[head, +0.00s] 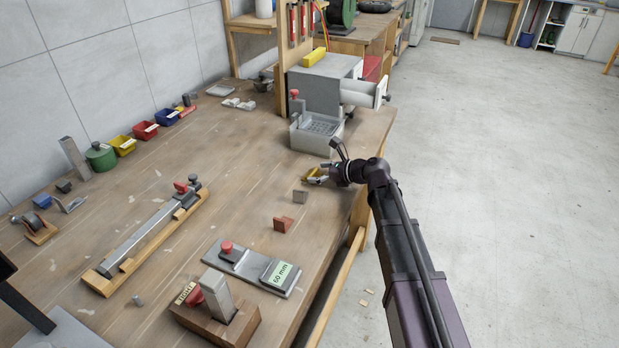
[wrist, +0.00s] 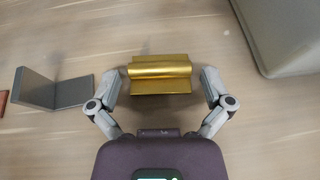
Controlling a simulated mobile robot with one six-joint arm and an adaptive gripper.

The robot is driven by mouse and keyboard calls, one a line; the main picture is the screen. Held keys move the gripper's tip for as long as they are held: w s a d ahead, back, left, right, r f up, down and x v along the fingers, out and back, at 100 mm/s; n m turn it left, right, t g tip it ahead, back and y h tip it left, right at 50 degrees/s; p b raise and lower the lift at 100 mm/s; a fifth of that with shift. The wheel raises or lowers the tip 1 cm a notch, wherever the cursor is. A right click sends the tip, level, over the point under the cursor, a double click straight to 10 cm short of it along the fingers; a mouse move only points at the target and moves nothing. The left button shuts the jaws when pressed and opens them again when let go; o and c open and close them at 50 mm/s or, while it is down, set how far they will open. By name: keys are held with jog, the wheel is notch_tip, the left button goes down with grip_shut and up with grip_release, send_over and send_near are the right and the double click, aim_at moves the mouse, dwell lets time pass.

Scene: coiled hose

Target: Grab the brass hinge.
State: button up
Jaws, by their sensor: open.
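The brass hinge (wrist: 160,73) is a gold-coloured folded piece lying on the wooden workbench (head: 150,165). In the wrist view it sits between the two fingertips of my gripper (wrist: 163,82), which is open. There is a small gap at the right fingertip; the left fingertip is very close to the hinge's left end, and I cannot tell if it touches. In the head view the hinge (head: 314,174) shows as a small yellow piece at my gripper (head: 325,174), partly hidden by it, near the bench's right edge.
A grey angled bracket (wrist: 52,90) lies left of the hinge. A red block (head: 283,224) lies nearer the front. A grey machine with a tray (head: 317,132) stands just behind my gripper. The open floor (head: 480,180) is to the right.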

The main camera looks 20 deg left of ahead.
jog(key=shift+a+f, duration=0.25)
jog(key=shift+a, duration=0.3)
jog(key=c, duration=0.9)
